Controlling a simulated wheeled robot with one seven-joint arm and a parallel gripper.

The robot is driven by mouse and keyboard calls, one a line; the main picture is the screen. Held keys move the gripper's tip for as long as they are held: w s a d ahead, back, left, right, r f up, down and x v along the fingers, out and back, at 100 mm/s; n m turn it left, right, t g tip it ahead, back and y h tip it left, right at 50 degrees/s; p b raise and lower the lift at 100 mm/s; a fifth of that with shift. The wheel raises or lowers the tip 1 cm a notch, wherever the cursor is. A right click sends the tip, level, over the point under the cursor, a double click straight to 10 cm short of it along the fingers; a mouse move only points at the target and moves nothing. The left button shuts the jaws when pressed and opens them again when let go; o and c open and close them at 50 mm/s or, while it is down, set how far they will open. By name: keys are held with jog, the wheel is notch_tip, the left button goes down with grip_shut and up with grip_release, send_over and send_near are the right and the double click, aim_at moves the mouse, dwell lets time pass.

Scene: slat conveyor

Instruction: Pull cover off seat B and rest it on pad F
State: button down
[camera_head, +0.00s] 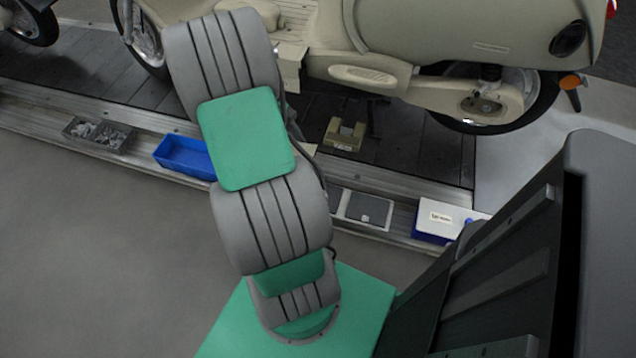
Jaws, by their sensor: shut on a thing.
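My gripper is not visible; my grey and green arm stands over the left middle of the head view and hides what lies beneath and behind it. I see no cover that I can identify. A small olive-yellow block (333,137) with a notched, greyish top and a pale label sits on the dark slats under the cream scooter, right of my arm. The label is too small to read. I cannot tell whether this block is seat B, pad F or neither. A sliver of something pale shows at my arm's right edge, mostly hidden.
The cream scooter (440,30) stands over the slats. Along the metal edge rail are a grey bin of small parts (98,134), a blue tray (184,157) partly behind my arm, a grey panel (368,209) and a labelled white-and-blue box (446,218). Grey floor at left is clear.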

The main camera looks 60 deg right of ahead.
jog(key=b+x, duration=0.5)
jog(key=x, duration=0.3)
jog(key=b+x, duration=0.4)
jog(key=x, duration=0.4)
jog(key=shift+s+a+b, duration=0.15)
jog(key=shift+s+b, duration=0.1)
jog(key=shift+b, duration=0.1)
jog(key=shift+r+p, duration=0.2)
jog(key=shift+p, duration=0.3)
jog(key=shift+f, duration=0.25)
jog(key=shift+f+b, duration=0.3)
jog(key=shift+f, duration=0.45)
jog(key=shift+a+f+p, duration=0.1)
jog(key=shift+f+p, duration=0.45)
jog(key=shift+p, duration=0.15)
dwell(0.8)
jog(key=shift+c, duration=1.5)
grip_release()
